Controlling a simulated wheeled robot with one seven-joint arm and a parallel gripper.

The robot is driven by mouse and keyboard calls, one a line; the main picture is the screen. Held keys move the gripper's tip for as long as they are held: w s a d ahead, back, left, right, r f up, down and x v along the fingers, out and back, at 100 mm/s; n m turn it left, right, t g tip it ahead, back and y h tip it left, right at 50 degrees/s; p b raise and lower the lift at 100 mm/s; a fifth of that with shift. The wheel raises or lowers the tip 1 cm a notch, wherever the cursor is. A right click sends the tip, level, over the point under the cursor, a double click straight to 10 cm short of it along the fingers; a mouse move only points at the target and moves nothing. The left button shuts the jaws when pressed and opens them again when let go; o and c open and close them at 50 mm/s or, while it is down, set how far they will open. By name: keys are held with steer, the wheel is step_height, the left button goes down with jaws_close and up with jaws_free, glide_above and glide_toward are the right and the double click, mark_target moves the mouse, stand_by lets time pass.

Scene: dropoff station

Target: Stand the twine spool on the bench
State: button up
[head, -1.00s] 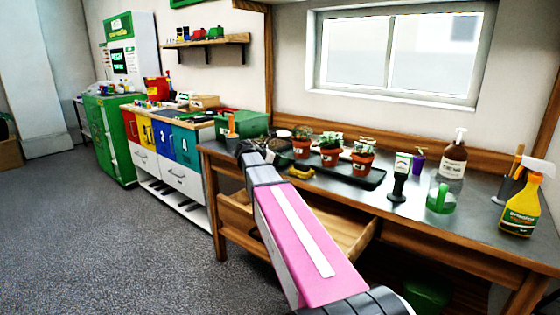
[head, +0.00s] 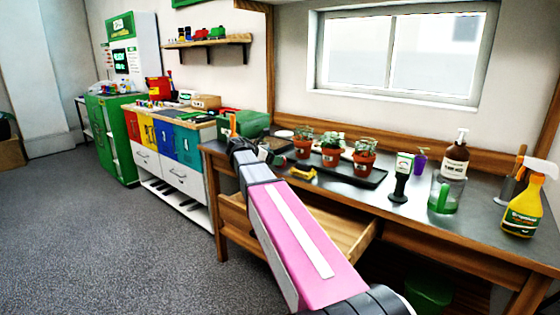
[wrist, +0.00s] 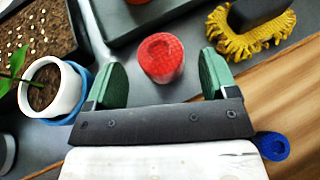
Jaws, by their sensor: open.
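A red round piece with a hollow in its top (wrist: 161,58), seemingly the twine spool, stands upright on the dark bench (wrist: 185,88) in the wrist view. My gripper (wrist: 160,66) is open, with one green finger on each side of it. Gaps show between the piece and both fingers. In the head view my gripper (head: 268,154) is over the left end of the bench, and the spool is hard to make out there. A smaller blue round piece (wrist: 273,146) shows at the lower right of the wrist view, beside my gripper; I cannot tell what it is.
A white pot (wrist: 34,92) on a blue saucer and a seed tray (wrist: 35,38) are at the left. A dark tray (wrist: 135,22) lies behind the red piece, and a yellow-bristled brush (wrist: 235,45) lies to the right. An open wooden drawer (head: 345,228) juts out below the bench.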

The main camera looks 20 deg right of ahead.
steer(key=v, duration=0.8)
steer(key=shift+d, duration=0.1)
